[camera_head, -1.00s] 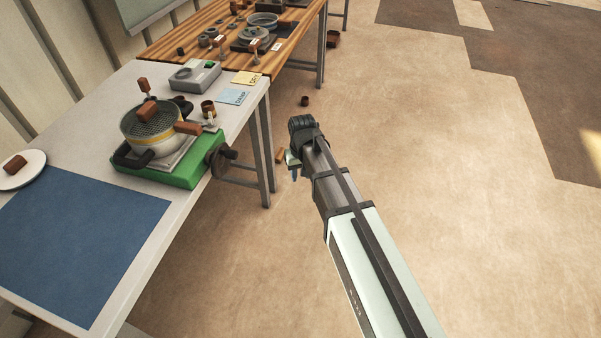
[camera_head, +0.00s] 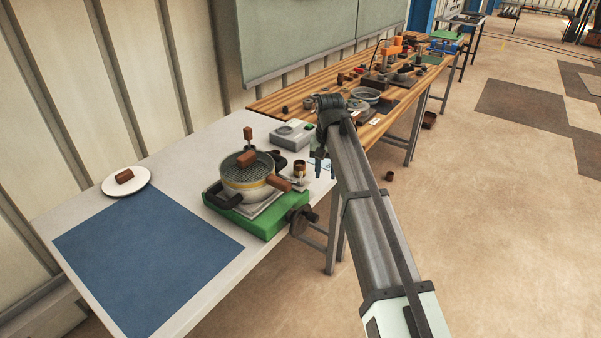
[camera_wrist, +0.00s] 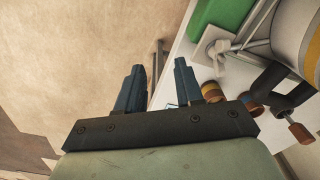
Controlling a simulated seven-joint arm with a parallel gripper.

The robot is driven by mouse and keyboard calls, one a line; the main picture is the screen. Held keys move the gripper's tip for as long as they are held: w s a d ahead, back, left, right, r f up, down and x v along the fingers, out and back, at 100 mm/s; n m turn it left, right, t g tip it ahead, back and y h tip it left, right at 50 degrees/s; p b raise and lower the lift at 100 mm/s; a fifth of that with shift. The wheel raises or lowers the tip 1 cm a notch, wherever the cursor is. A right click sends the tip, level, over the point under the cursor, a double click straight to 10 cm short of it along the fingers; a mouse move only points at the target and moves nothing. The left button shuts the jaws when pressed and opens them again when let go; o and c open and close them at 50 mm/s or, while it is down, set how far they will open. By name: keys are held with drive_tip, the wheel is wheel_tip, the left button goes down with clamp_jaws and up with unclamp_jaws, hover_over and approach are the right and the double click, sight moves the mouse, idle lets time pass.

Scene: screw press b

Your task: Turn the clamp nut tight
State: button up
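A green-based press unit (camera_head: 262,222) stands on the grey-white table with a pot (camera_head: 248,185) on top. A dark round knob (camera_head: 300,220) sticks out on its right side. A small light-grey piece (camera_head: 300,184) is by the base's back right corner; a grey cross-shaped part (camera_wrist: 217,52) shows beside the green base in the wrist view. I cannot tell which part is the clamp nut. My gripper (camera_head: 321,168) points down near the table's right edge, right of the press. In the wrist view its two fingers (camera_wrist: 159,72) are apart with nothing between them.
A brown cup (camera_head: 299,169) and a grey box (camera_head: 293,135) stand behind the press. A blue mat (camera_head: 145,260) and white plate (camera_head: 126,182) lie left. A wooden table (camera_head: 290,98) with many parts stands beyond. The floor to the right is mostly clear.

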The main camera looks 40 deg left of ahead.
sight(300, 175)
drive_tip(key=s+a+r, duration=0.3)
drive_tip(key=a+r, duration=0.4)
drive_tip(key=r, duration=0.5)
wheel_tip(300, 175, down, 14)
drive_tip(key=shift+a+f, duration=0.1)
clamp_jaws()
